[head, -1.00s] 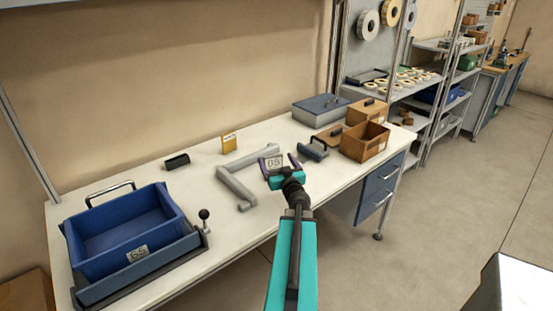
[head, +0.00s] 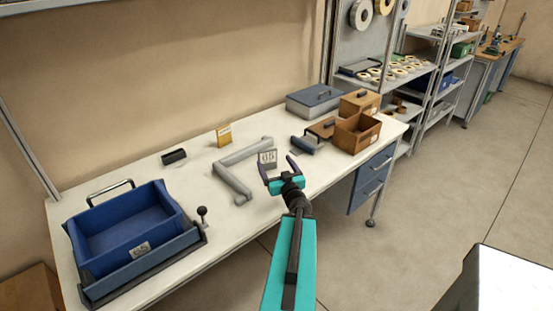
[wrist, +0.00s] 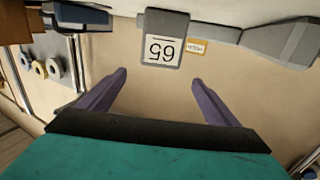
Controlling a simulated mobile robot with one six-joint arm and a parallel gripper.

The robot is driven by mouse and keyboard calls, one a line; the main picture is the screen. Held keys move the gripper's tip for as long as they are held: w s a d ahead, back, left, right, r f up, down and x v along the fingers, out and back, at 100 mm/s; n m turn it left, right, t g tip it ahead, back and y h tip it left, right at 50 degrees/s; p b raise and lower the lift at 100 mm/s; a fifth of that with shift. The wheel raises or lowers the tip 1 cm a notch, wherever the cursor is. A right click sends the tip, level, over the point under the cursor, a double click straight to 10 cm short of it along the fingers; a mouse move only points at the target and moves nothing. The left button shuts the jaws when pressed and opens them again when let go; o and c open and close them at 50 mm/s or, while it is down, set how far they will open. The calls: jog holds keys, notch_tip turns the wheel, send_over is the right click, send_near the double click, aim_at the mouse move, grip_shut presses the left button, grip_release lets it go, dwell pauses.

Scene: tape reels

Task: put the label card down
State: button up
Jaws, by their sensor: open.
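The label card (head: 267,157) is a white plate marked 65 in a grey frame. It stands upright on the white workbench, beside the grey angled bar. In the wrist view the card (wrist: 162,48) appears upside down, just beyond my fingertips. My gripper (head: 277,165) is open and empty. In the wrist view its two purple fingers (wrist: 158,77) are spread, with a gap between them and the card. The card's underside is hidden in the head view.
The grey angled bar (head: 232,181) lies left of the card. A blue bin (head: 170,199) with a similar tag sits at the left. A blue-handled tool (head: 305,146) and a brown open box (head: 357,134) are right. A yellow card (head: 223,138) stands behind.

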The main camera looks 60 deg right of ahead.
jog(key=shift+s+a+r+p, duration=0.2)
jog(key=shift+s+a+p, duration=0.25)
jog(key=shift+p, duration=1)
jog(key=shift+s+a+p, duration=0.2)
jog(key=shift+s+p, duration=0.05)
jog(key=shift+p, duration=0.5)
jog(key=shift+s+f, duration=0.1)
